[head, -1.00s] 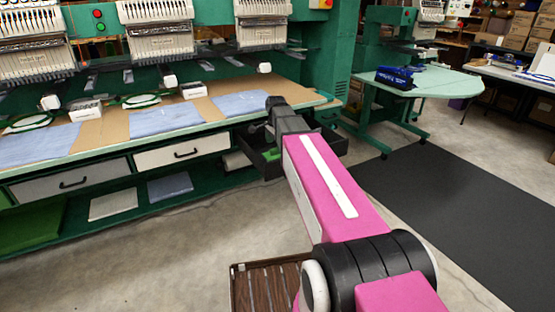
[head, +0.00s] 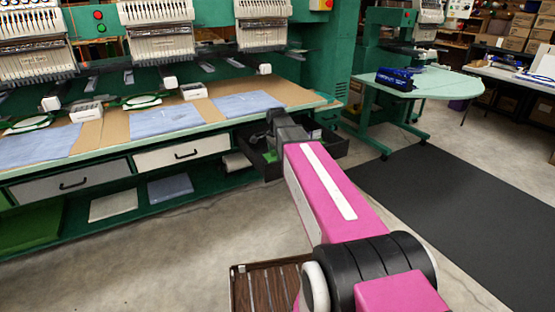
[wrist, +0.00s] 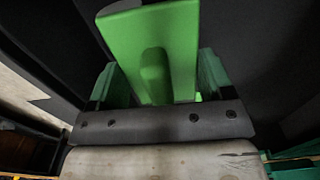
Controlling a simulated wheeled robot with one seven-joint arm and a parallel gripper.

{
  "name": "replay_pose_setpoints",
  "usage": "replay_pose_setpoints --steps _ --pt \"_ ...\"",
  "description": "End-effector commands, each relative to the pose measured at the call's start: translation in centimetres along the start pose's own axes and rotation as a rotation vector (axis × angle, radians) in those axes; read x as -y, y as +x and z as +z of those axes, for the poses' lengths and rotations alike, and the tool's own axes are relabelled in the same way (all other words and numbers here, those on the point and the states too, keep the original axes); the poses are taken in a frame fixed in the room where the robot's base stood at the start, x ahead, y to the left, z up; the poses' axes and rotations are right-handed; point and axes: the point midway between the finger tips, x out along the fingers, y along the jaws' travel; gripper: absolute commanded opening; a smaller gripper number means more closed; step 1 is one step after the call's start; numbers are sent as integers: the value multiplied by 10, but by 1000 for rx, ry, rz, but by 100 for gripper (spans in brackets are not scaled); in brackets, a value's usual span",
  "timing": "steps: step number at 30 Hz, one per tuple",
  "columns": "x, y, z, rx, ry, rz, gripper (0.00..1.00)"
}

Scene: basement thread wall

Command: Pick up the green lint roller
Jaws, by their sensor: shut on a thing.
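The green lint roller (wrist: 150,40) fills the middle of the wrist view as a bright green piece with a raised part in its centre. My gripper (wrist: 160,85) is shut on it, with one dark green finger on each side. In the head view my arm's dark end reaches over the open black drawer (head: 267,165) under the table. The arm hides much of the drawer's inside, and I cannot make out the roller's full shape there.
The embroidery table (head: 110,130) with blue cloths stands above the drawer, its edge close to my arm. A closed white drawer (head: 180,153) is to the left. A green side table (head: 440,83) stands at the right. The floor with a black mat (head: 450,200) is clear.

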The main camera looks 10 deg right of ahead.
Motion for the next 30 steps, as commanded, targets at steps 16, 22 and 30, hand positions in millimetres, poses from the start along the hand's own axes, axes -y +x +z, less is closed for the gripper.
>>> replay_pose_setpoints --steps 16,22,30 --pt "0 -59 0 -1 0 -2 48" --pt "1 -87 0 -1 0 -1 48" --pt "0 -100 0 0 0 0 48"
